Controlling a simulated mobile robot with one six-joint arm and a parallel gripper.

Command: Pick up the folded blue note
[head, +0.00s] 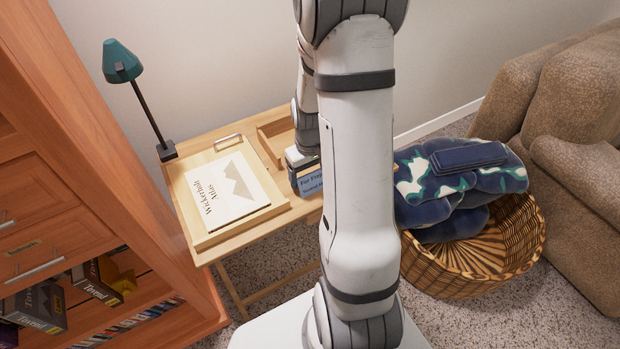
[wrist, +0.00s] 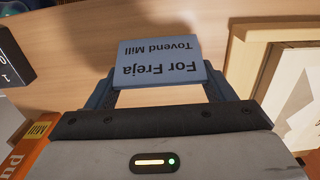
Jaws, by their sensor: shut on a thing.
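The folded blue note (wrist: 160,60) is in the wrist view, with the printed words "For Freja" and "Tovend Mill" upside down. My gripper (wrist: 160,84) is shut on it, with one finger at each side edge. In the head view the note (head: 311,182) shows at the desk's right part, partly hidden behind my arm. My gripper is mostly hidden there too. I cannot tell whether the note touches the desk top.
A wooden bookcase (head: 110,170) stands at left. A wicker basket (head: 480,250) with blue patterned cloth (head: 420,190) and a brown armchair (head: 570,110) are at right.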

